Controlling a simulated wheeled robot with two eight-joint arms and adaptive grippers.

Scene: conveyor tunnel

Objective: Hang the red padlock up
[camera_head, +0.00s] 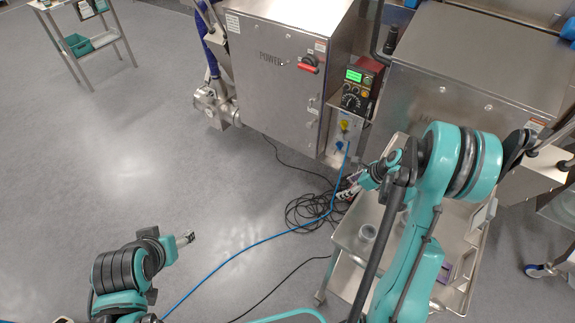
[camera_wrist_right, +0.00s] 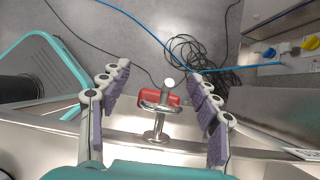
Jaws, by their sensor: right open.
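The red padlock (camera_wrist_right: 147,97) shows in the right wrist view, between the spread fingers of my right gripper (camera_wrist_right: 160,105). Its bright metal shackle is beside a metal peg (camera_wrist_right: 158,128) with a pale round tip; I cannot tell whether the shackle is around the peg. My right gripper is open, and neither row of finger pads touches the padlock. In the head view my right gripper (camera_head: 350,186) is at the upper left corner of the steel cart, and the padlock cannot be made out there. My left gripper (camera_head: 187,238) is over the floor, its jaws unclear.
The steel cart (camera_head: 342,240) stands below my right arm, with a round cup (camera_head: 367,233) on it. A steel power cabinet (camera_head: 270,85) with a red switch (camera_head: 308,64) stands behind. Coiled black cables (camera_head: 305,212) lie on the floor. Open floor is at left.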

